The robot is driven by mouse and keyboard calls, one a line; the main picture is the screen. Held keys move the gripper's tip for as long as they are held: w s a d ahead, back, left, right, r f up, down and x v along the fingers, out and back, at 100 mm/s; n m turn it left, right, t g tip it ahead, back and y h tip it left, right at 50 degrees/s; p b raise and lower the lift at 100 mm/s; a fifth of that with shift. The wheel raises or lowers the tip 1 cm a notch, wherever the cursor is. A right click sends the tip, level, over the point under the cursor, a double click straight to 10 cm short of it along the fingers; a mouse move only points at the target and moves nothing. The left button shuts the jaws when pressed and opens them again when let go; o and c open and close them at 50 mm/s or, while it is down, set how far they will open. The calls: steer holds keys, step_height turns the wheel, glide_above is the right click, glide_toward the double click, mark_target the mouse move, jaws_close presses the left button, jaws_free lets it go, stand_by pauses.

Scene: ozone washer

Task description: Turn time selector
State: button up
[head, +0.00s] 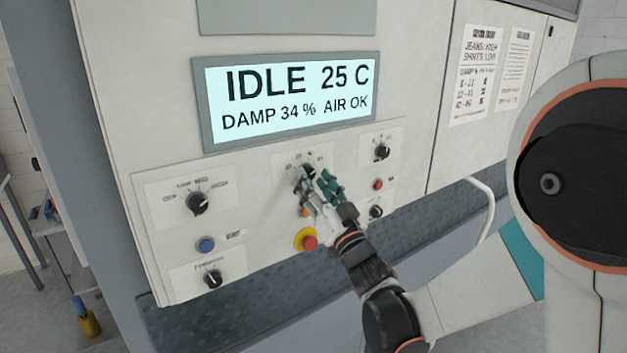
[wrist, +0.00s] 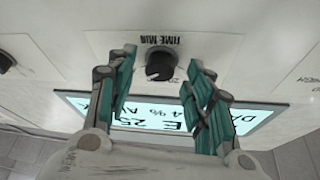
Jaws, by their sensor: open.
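The time selector is a round black knob on a white plate; the wrist view shows it upside down with the label "TIME MIN" (wrist: 159,66). In the head view the selector (head: 308,171) sits at the top of the panel's middle column, partly hidden by my fingers. My gripper (head: 318,184) is open in front of it. In the wrist view the teal-padded fingers of my gripper (wrist: 161,76) stand left and right of the knob with gaps on both sides. I cannot tell whether the fingertips reach past the knob's face.
Above is a display (head: 290,98) reading "IDLE 25 C, DAMP 34 %, AIR OK". Close below my gripper is a red button on a yellow ring (head: 308,242). Other knobs (head: 197,203) and a blue button (head: 205,245) lie left; a small knob (head: 381,152) and red button (head: 378,185) lie right.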

steer(key=shift+w+a+r, duration=0.1)
steer(key=shift+w+a, duration=0.05)
steer(key=shift+w, duration=0.15)
steer(key=shift+c, duration=0.6)
steer(key=c, duration=1)
steer(key=shift+o, duration=0.2)
